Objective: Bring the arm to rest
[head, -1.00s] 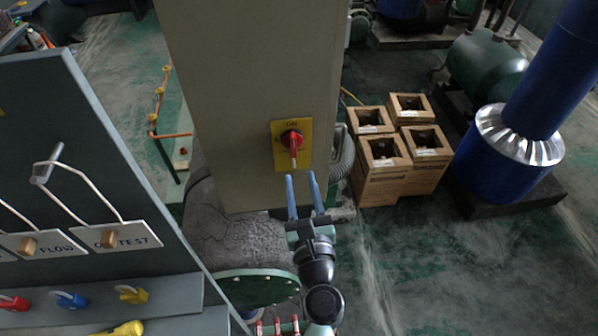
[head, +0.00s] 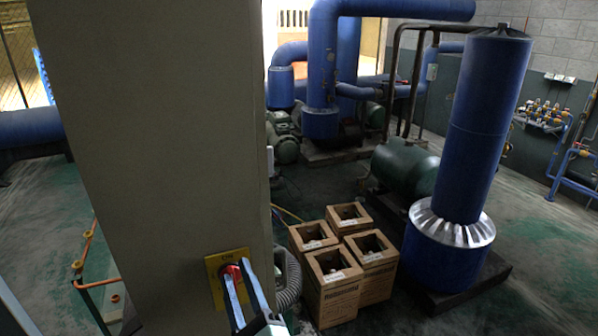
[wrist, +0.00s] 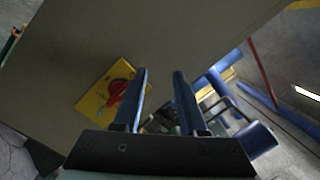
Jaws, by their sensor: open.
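My gripper (head: 241,290) is open and empty, its two blue fingers pointing up at the lower edge of the head view. In the wrist view the fingers (wrist: 159,75) stand apart with nothing between them. In the head view they overlap a yellow plate (head: 214,283) with a red rotary switch (head: 231,271) on a grey cabinet (head: 160,140). In the wrist view the red switch (wrist: 117,91) lies just left of the left finger. I cannot tell whether a finger touches it. The lower part of the switch is hidden behind the fingers in the head view.
Several cardboard boxes (head: 332,286) stand on the floor right of the cabinet. A grey corrugated hose (head: 288,280) runs beside the cabinet. A large blue cylinder (head: 483,130) and a green tank (head: 405,170) stand farther right. Open floor (head: 545,230) lies at the right.

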